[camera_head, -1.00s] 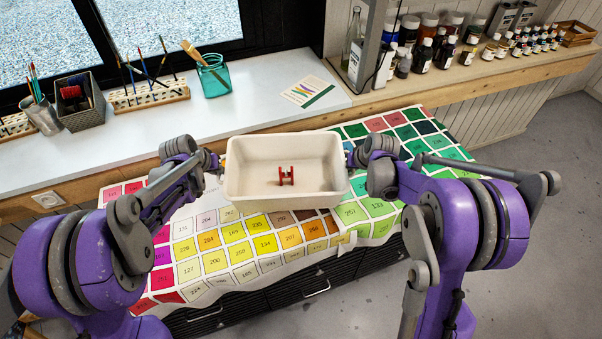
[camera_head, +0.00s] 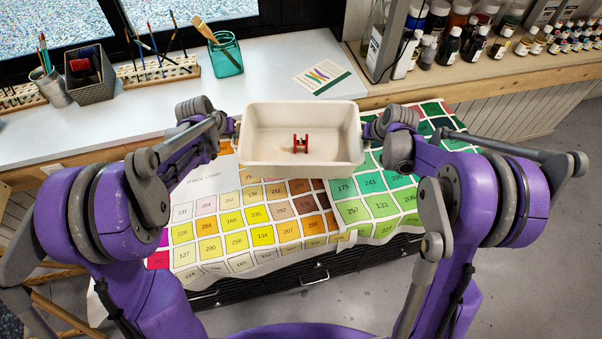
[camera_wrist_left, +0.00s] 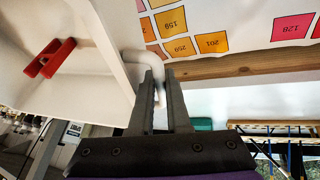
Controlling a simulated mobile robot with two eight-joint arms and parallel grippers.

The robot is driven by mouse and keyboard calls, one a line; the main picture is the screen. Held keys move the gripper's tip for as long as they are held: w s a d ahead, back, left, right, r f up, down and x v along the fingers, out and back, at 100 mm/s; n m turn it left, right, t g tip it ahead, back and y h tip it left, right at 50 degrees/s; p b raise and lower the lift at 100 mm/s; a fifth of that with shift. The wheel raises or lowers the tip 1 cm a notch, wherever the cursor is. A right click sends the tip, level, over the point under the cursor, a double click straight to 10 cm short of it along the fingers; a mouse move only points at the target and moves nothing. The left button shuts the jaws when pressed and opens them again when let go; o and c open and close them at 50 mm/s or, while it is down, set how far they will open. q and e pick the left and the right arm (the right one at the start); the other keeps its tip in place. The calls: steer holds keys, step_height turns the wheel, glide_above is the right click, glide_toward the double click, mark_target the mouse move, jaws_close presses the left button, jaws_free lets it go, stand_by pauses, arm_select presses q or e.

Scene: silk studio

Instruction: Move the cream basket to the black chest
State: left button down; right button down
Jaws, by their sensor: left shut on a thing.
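The cream basket (camera_head: 262,158) is held level between my arms above the black chest (camera_head: 300,285), with a red spool-like thing (camera_head: 301,144) inside. The chest shows its dark drawer front under a colour chart cloth. My left gripper (camera_head: 235,127) is shut on the basket's left end; in the left wrist view its fingers (camera_wrist_left: 160,97) close around a pale handle beside the basket wall (camera_wrist_left: 80,95). My right gripper (camera_head: 368,128) is at the basket's right end; its fingertips are too small and hidden to read.
The colour chart cloth (camera_head: 225,222) covers the chest top. Behind is a white counter (camera_head: 140,125) with a teal jar (camera_head: 226,58), brush rack (camera_head: 158,70) and grey bin (camera_head: 90,80). A shelf of bottles (camera_head: 470,45) stands at the back right. Grey floor is open at right.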

arm_select(q)
steer(key=shift+f, duration=0.15)
arm_select(e)
steer(key=shift+f, duration=0.15)
